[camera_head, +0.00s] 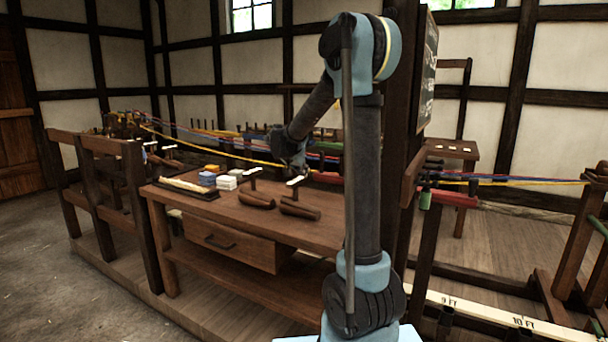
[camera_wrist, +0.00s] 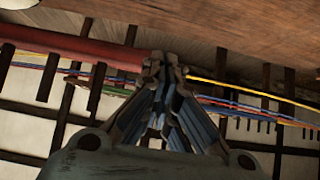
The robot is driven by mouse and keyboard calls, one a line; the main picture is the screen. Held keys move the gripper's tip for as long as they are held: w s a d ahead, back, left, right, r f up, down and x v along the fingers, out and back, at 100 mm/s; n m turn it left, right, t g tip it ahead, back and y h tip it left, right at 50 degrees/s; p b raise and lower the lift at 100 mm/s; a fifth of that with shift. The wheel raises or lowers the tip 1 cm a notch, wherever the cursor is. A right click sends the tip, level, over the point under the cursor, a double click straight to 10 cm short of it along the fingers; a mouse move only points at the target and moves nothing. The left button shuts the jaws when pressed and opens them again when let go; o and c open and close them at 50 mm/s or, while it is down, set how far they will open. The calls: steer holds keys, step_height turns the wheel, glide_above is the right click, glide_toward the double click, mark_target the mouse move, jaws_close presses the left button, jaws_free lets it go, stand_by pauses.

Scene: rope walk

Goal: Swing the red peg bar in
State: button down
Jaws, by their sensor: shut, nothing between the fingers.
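A red bar (camera_head: 450,198) shows right of the dark post in the head view. A red length (camera_head: 325,177) also shows left of my arm; my arm and the post hide the stretch between, so I cannot tell whether they are one bar. In the wrist view a thick red bar (camera_wrist: 70,45) runs from the upper left down to my fingertips. My gripper (camera_head: 298,170) hangs low over the back of the bench, its fingers hard to make out there. In the wrist view my gripper (camera_wrist: 163,65) is shut and empty, its tips beside the bar; I cannot tell whether they touch.
Blue, red and yellow ropes (camera_head: 240,157) run across behind the bench and past the post (camera_head: 398,130). Open floor (camera_head: 70,300) lies at the left.

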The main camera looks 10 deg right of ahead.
steer(key=x, duration=0.8)
steer(key=w+d, duration=0.1)
steer(key=w, duration=0.1)
steer(key=shift+w+d, duration=0.3)
steer(key=shift+d, duration=0.1)
steer(key=shift+w+d, duration=0.25)
steer(key=shift+w, duration=0.05)
steer(key=shift+a+r, duration=0.1)
